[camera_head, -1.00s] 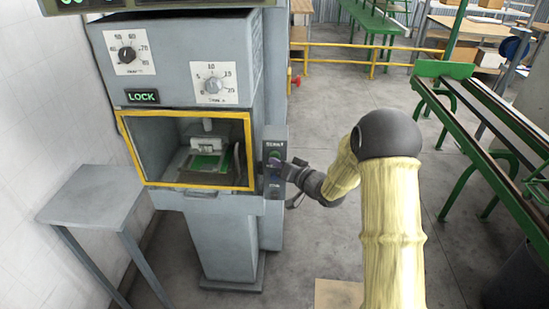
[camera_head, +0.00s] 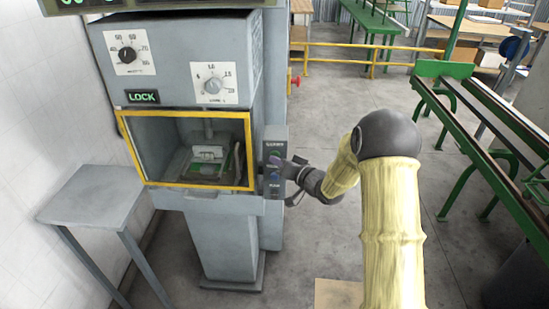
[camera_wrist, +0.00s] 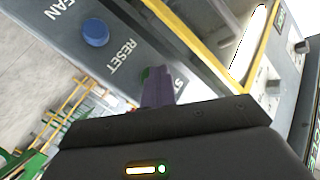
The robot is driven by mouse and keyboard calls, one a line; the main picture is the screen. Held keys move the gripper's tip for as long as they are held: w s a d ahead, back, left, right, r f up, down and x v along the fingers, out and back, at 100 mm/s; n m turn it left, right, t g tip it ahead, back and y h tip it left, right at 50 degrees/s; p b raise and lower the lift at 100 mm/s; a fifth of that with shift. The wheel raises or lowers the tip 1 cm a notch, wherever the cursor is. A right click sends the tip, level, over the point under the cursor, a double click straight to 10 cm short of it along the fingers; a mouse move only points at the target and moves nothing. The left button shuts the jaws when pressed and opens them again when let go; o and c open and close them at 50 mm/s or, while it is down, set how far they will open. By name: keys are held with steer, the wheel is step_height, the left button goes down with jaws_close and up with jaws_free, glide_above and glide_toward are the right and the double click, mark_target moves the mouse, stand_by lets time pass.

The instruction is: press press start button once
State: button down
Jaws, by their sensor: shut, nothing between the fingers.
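The grey press (camera_head: 225,235) stands left of centre with a yellow-framed window. A control panel (camera_head: 273,205) is on its right side. The green start button (camera_head: 275,155) shows near the top of the panel. In the wrist view the green button (camera_wrist: 145,73) is mostly hidden behind my fingertips, beside the partly covered "ST..." label. My gripper (camera_head: 284,164) is shut and empty, with its tips at the button; in the wrist view the purple-grey fingers (camera_wrist: 157,88) overlap it. I cannot tell whether they touch it. A blue button (camera_wrist: 95,32) sits beside the RESET label.
A lit LOCK sign (camera_head: 143,97) and two dials are above the window. A grey side table (camera_head: 90,195) stands at left. A green-framed conveyor (camera_head: 480,125) is at right, and a yellow rail (camera_head: 350,47) runs behind. Open floor lies between press and conveyor.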

steer(key=shift+s, duration=0.95)
steer(key=s+b, duration=0.1)
steer(key=s, duration=0.4)
steer(key=shift+a+b, duration=0.1)
steer(key=shift+b, duration=0.25)
stand_by(0.4)
